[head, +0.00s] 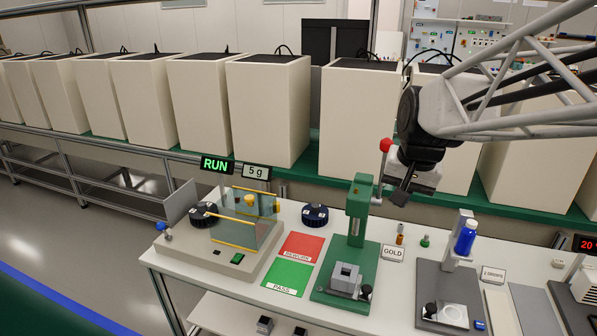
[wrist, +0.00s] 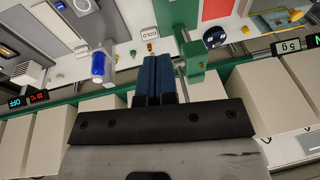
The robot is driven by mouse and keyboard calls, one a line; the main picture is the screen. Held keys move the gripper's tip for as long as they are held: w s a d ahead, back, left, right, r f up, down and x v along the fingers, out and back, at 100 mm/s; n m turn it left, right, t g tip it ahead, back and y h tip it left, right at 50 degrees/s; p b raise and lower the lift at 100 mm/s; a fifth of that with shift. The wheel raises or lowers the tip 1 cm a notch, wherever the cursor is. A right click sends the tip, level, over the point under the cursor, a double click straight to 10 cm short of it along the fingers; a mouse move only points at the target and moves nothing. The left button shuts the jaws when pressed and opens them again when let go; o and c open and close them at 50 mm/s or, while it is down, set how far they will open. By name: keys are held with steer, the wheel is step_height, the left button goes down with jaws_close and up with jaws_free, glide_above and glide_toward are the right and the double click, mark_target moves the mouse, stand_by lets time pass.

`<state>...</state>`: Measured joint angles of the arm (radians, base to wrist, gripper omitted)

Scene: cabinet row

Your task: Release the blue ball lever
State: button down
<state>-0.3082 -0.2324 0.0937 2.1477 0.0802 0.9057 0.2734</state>
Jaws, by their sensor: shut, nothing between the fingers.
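A small blue ball (head: 161,227), apparently the lever's knob, sits at the left end of the grey-beige weighing device (head: 215,262) on the white table. The ball is small in the picture, so its lever's position is hard to tell. My gripper (head: 396,197) is far to the right of it, above the table beside the green press (head: 357,215). In the wrist view the dark blue fingers of my gripper (wrist: 158,62) are together, with nothing between them. The blue ball does not show clearly in the wrist view.
A red ball (head: 386,145) on the press's lever is close to my gripper. Clear panels (head: 240,228) stand on the weighing device. Red (head: 302,247) and green (head: 288,277) mats lie between device and press. A blue bottle (head: 466,237) stands right. Tall beige cabinets (head: 268,110) line the back.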

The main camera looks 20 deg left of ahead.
steer(key=w+a+f, duration=0.1)
steer(key=w+a, duration=0.3)
steer(key=a, duration=0.6)
steer(key=w+a+f+g+y, duration=0.15)
steer(key=w+a, duration=0.25)
steer(key=a, duration=0.6)
steer(key=w+a+f+t+h, duration=0.1)
steer(key=w+a+f, duration=0.1)
steer(key=w+a, duration=0.5)
steer(key=s+a+f, duration=0.2)
steer(key=a+f, duration=0.2)
steer(key=a, duration=0.8)
steer(key=s+a+f+g+y, duration=0.1)
steer(key=a+f, duration=0.4)
steer(key=a, duration=0.8)
steer(key=s+a+f+g, duration=0.1)
steer(key=s+a+f, duration=0.2)
steer(key=a, duration=0.9)
steer(key=shift+x, duration=0.8)
steer(key=shift+f, duration=0.1)
glide_above(163, 230)
steer(key=w+d, duration=0.3)
step_height(163, 230, down, 10)
steer(key=shift+s+a+f, duration=0.4)
steer(key=shift+s+a, duration=0.2)
steer(key=shift+a, duration=0.05)
